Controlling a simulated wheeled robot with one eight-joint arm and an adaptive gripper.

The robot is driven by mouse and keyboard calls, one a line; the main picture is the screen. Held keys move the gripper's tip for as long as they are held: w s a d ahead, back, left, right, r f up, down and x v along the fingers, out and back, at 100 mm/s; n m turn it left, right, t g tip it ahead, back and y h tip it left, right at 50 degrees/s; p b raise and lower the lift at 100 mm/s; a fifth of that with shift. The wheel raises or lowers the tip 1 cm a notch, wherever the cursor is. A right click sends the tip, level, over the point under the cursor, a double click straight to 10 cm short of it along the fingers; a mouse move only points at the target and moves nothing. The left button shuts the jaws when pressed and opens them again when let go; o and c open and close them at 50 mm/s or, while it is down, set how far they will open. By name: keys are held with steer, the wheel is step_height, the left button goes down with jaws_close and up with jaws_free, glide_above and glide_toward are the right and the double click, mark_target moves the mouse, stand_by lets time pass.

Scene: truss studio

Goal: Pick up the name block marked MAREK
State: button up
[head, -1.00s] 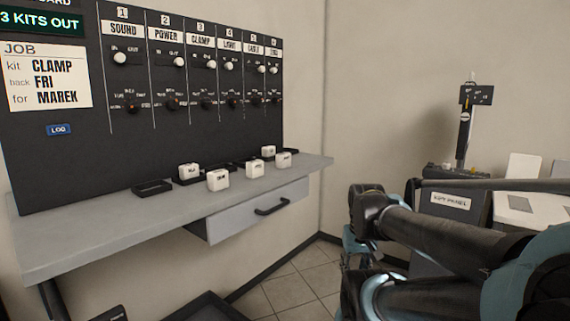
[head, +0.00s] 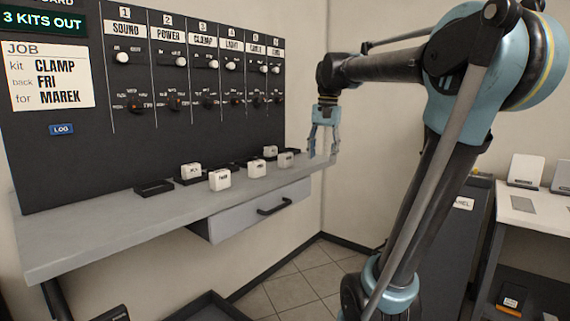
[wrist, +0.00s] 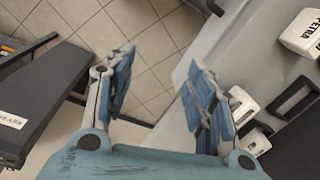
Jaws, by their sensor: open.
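Several white name blocks stand on the grey shelf (head: 110,232) in the head view: one at the left (head: 191,171), one in front (head: 220,180), one in the middle (head: 257,169), and two at the right (head: 270,152) (head: 286,159). Their lettering is too small to read there, so I cannot tell which is MAREK. In the wrist view one block reads PETRA (wrist: 303,34); two others (wrist: 240,105) (wrist: 257,142) are partly hidden behind a finger. My gripper (head: 322,155) is open, empty and pointing down near the shelf's right end; its fingers also show in the wrist view (wrist: 160,65).
Dark trays (head: 153,188) sit on the shelf among the blocks. A dark board (head: 195,132) with knobs rises behind; its job card (head: 52,77) reads CLAMP, FRI, MAREK. A drawer (head: 250,210) hangs below. A white-topped table (head: 525,212) stands at right. Tiled floor (head: 292,290) is open between.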

steer(key=w+a+r+m+g, duration=0.2)
steer(key=w+a+r+m, duration=0.1)
steer(key=w+a+r, duration=0.95)
glide_toward(286, 153)
steer(key=f, duration=0.3)
steer(key=a+f, duration=0.1)
steer(key=f, duration=0.1)
steer(key=shift+s, duration=0.4)
steer(key=shift+s+d+f, duration=0.1)
steer(key=shift+s+f, duration=0.1)
steer(key=shift+f, duration=1.2)
steer(key=shift+s+f, duration=0.25)
steer(key=shift+f, duration=1.2)
steer(key=c, duration=1.2)
